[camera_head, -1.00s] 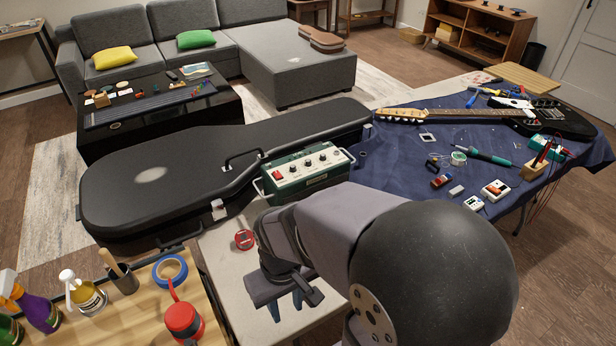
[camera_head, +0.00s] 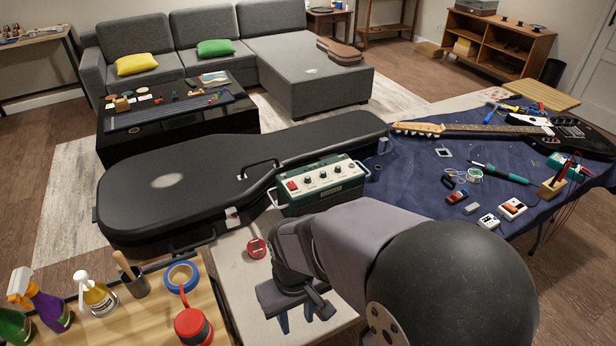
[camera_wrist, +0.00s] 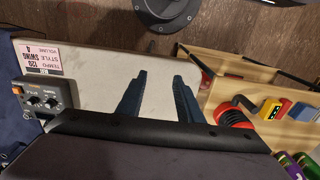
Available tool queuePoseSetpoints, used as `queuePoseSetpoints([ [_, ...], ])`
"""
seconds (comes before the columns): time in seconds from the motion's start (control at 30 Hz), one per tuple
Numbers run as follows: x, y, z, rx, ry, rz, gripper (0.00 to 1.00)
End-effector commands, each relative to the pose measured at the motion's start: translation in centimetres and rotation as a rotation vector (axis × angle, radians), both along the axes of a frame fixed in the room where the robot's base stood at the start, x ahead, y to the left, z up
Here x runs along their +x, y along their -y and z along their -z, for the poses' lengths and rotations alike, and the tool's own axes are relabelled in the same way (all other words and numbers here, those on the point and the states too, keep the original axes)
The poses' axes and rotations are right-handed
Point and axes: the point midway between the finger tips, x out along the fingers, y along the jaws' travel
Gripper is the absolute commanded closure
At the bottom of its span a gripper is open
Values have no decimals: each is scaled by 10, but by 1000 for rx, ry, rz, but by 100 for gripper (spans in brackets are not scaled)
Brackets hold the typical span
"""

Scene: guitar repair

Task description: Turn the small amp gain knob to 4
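The green amp (camera_head: 320,198) stands upright at the front edge of the guitar case in the head view. Its cream top panel carries a red switch and several dark knobs, with labels too small to read. A small dark grey box (camera_wrist: 42,96) with two visible knobs lies at the left of the wrist view; its lettering is not legible, and I cannot tell which unit is the small amp. My gripper (camera_head: 297,318) points down over the pale table, in front of the green amp and apart from it. In the wrist view my gripper (camera_wrist: 160,85) is open and empty.
A printed card (camera_wrist: 40,57) lies beside the grey box. A red round gadget (camera_head: 257,248) lies on the table left of my arm. The black guitar case (camera_head: 150,205) fills the space behind. A wooden tray with bottles stands front left; the blue cloth (camera_head: 420,190) is right.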

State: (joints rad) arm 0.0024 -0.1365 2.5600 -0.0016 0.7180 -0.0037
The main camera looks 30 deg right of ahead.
Motion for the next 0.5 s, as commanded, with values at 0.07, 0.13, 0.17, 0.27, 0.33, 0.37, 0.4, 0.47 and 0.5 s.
queuePoseSetpoints([
  [0.07, 0, 4, -6, 0, 0, 17, 67],
  [0.13, -4, 10, -9, 1, -21, 46, 67],
  [0.17, -7, 13, -9, 1, -39, 62, 67],
  [0.27, -21, 23, -5, 7, -115, 117, 67],
  [0.33, -22, 32, -5, 14, -158, 161, 67],
  [0.37, -18, 37, -6, 16, -169, 182, 67],
  [0.4, -7, 45, -8, 20, -174, 209, 67],
  [0.47, 14, 59, -10, 24, -169, 252, 67],
  [0.5, 32, 71, -12, 26, -156, 280, 67],
])
